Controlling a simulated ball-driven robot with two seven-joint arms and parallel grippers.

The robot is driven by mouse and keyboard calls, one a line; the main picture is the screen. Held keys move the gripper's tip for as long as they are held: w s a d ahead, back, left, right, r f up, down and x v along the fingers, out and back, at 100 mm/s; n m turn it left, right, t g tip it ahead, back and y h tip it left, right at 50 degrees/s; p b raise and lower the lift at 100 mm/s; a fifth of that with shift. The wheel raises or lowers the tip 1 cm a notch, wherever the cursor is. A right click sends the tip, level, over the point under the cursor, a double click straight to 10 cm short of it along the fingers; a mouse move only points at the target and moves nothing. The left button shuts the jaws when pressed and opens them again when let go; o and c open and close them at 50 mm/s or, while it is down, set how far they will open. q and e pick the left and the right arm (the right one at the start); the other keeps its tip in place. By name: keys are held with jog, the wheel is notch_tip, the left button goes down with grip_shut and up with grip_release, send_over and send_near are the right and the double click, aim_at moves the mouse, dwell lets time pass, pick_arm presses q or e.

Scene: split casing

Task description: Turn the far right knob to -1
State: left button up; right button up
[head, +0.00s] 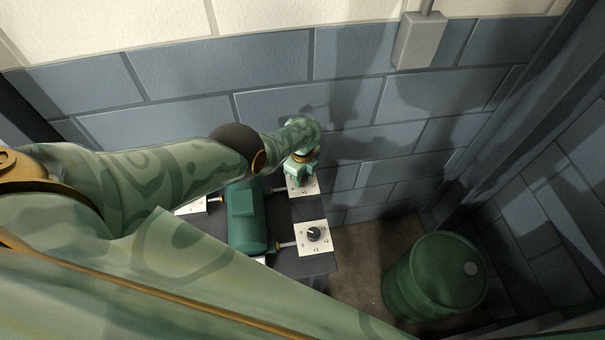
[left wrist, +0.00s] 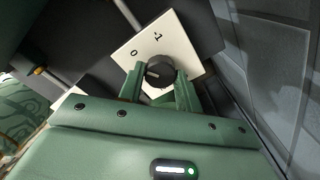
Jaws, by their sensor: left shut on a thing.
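The far right knob is a dark round knob (left wrist: 159,72) on a white dial plate (left wrist: 180,40). The marks 0 and -1 show on the plate in the left wrist view; the other marks are hidden. A pale pointer line on the knob points to the left in that view, nearer the 0 than the -1. My left gripper (left wrist: 160,88) is shut on this knob, one finger on each side. In the head view my left gripper (head: 298,174) covers the knob and part of its plate (head: 309,187). My right gripper is not in view.
A green cylindrical casing (head: 246,222) lies on the dark table (head: 300,268), with rods towards the plates. The near right knob (head: 314,234) sits on its own white plate. Another plate (head: 190,208) is at the left. A green barrel (head: 425,285) stands on the floor at right.

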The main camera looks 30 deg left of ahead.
pick_arm(q)
jog(key=m, duration=0.6)
jog(key=shift+s+f, duration=0.1)
jog(key=shift+s, duration=0.05)
jog(key=m, duration=0.6)
jog(key=shift+m, duration=0.3)
jog(key=o, duration=1)
notch_tip(320, 180, up, 16)
jog(key=p, duration=1.2)
jog(key=shift+r, duration=0.2)
